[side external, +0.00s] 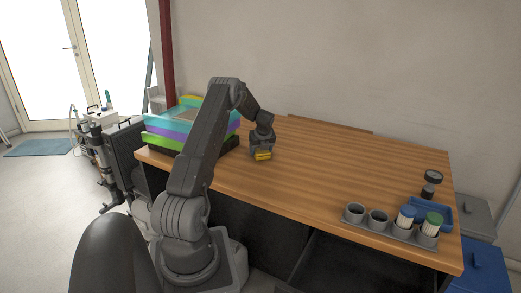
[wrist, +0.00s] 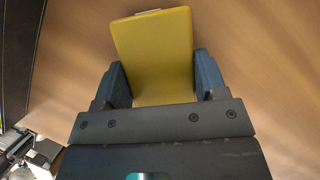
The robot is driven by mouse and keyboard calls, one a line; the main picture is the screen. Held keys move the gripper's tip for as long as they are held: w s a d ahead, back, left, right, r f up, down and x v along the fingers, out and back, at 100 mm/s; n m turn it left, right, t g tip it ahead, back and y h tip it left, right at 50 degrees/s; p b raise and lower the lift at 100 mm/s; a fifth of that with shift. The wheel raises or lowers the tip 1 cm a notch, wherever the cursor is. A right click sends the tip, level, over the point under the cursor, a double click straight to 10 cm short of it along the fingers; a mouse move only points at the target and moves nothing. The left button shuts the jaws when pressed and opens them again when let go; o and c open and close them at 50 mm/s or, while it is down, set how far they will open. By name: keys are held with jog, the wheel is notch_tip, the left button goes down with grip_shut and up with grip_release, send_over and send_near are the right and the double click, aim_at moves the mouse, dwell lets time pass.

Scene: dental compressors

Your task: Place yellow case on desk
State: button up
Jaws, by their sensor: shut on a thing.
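The yellow case (wrist: 155,52) is between the two fingers of my gripper (wrist: 165,82) in the wrist view, with a finger against each side. It is a flat yellow box with a small grey piece at its far edge. The near part of the case is hidden by my gripper.
A stack of coloured trays (side external: 160,132) stands on the desk's left end, beside my arm. A grey cup holder (side external: 390,228), a blue tray (side external: 435,210) and a dark round-topped item (side external: 431,181) stand at the right end. The middle of the desk is clear.

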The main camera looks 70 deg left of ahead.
jog(key=o, duration=0.9)
jog(key=shift+f, duration=0.1)
jog(key=shift+o, duration=0.2)
jog(key=v, duration=1.2)
jog(key=w+d+r+n+t, duration=0.1)
jog(key=w+d+r+n, duration=0.15)
jog(key=d+r, duration=0.45)
jog(key=w+d+r+n+t+h, duration=0.1)
jog(key=d+r+n, duration=0.15)
jog(key=d, duration=0.95)
jog(key=w+d+r+n+t, duration=0.1)
jog(key=w+d+r+n, duration=0.2)
jog(key=d, duration=0.6)
jog(key=s+d+n+t+h, duration=0.1)
jog(key=s+d+n, duration=0.4)
jog(key=s+d, duration=0.3)
jog(key=s+d+r+n+t+h, duration=0.1)
jog(key=s+d+n+h, duration=0.1)
jog(key=s+d+n, duration=0.3)
jog(key=s+d, duration=0.4)
jog(key=d, duration=0.6)
jog(key=shift+d+t+h, duration=0.3)
jog(key=shift+d, duration=0.1)
